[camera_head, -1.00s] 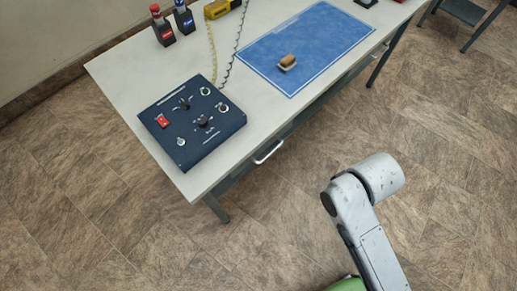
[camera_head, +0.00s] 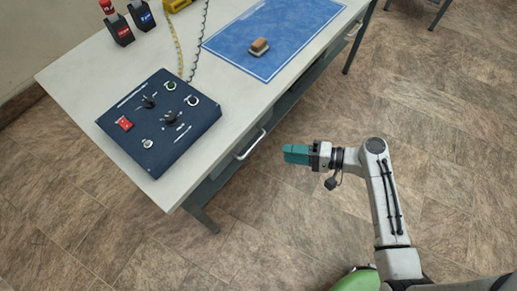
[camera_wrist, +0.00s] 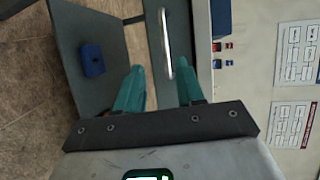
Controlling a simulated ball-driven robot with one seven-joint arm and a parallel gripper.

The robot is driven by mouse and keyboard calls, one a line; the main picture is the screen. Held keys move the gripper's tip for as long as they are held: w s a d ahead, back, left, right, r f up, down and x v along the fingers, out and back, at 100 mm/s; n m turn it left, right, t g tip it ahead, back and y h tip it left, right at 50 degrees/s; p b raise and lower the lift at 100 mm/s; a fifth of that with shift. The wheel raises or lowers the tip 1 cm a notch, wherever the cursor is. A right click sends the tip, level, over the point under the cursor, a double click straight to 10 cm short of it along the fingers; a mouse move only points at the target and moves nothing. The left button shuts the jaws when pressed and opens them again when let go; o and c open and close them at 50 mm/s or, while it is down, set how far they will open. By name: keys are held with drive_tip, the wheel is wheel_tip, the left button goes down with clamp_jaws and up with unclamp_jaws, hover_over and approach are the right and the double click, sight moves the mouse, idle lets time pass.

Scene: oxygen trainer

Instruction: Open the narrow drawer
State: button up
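Under the front edge of the table, a drawer with a silver bar handle (camera_head: 250,145) shows in the head view; it looks closed. A second handle (camera_head: 353,32) shows farther along the same edge. I cannot tell from the head view which drawer is the narrow one. My gripper (camera_head: 286,153) has teal fingers and is to the right of the near handle, apart from it, pointing toward the table. In the wrist view my gripper (camera_wrist: 160,70) is open and empty, and a silver handle (camera_wrist: 167,42) lies ahead, between and beyond the fingertips.
A blue object (camera_wrist: 92,60) lies on a grey lower shelf in the wrist view. The floor before the table is clear.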

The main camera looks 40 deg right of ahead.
drive_tip(key=p+x, duration=0.1)
drive_tip(key=x, duration=0.9)
drive_tip(key=shift+w+r+t, duration=0.3)
drive_tip(key=shift+w, duration=0.3)
drive_tip(key=shift+c, duration=0.4)
clamp_jaws()
